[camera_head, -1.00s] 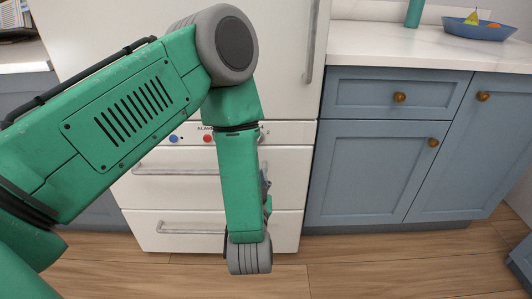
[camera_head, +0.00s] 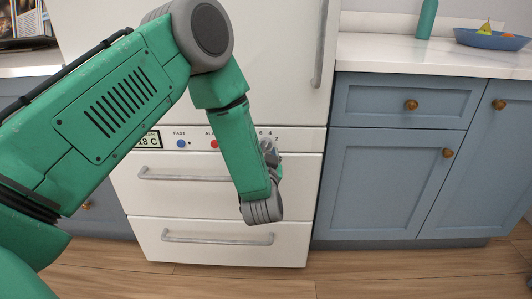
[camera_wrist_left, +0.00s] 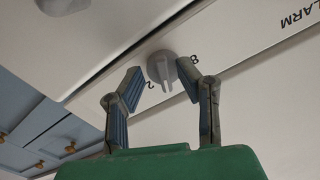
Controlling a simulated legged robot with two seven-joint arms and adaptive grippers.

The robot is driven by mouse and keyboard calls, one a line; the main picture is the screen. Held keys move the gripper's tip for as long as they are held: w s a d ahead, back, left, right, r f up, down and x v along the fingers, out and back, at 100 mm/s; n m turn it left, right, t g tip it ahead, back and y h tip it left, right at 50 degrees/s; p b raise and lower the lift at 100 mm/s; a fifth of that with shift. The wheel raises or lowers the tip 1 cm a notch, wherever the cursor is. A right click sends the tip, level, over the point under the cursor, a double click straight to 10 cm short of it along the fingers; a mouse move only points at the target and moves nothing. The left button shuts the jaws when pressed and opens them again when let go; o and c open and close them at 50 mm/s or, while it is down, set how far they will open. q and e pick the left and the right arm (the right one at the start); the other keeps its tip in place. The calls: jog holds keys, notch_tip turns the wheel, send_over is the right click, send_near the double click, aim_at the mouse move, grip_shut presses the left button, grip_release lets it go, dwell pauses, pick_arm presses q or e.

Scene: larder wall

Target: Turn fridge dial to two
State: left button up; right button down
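The fridge dial (camera_wrist_left: 162,68) is a grey round knob with a raised ridge on the white panel, with the printed marks 8 and 2 beside it in the left wrist view. I cannot tell which number its ridge points at. My left gripper (camera_wrist_left: 160,74) is open, with one finger on each side of the dial; a small gap shows beside the knob. In the head view my left gripper (camera_head: 271,151) is at the control panel, below the printed numbers 6, 4 and 2, and mostly hides the dial. My right gripper is not in view.
The white fridge (camera_head: 295,180) has a temperature display (camera_head: 148,140), a blue button (camera_head: 181,143) and a red button (camera_head: 214,143) left of the dial. Drawer handles (camera_head: 217,239) stick out below. Blue cabinets (camera_head: 385,180) stand to the right, under a worktop (camera_head: 400,55).

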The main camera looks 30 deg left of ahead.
pick_arm(q)
jog(key=shift+a, duration=0.1)
grip_shut()
jog(key=shift+a, duration=0.15)
jog(key=shift+s+m+p, duration=0.15)
jog(key=shift+m+p, duration=3.85)
jog(key=shift+m, duration=0.4)
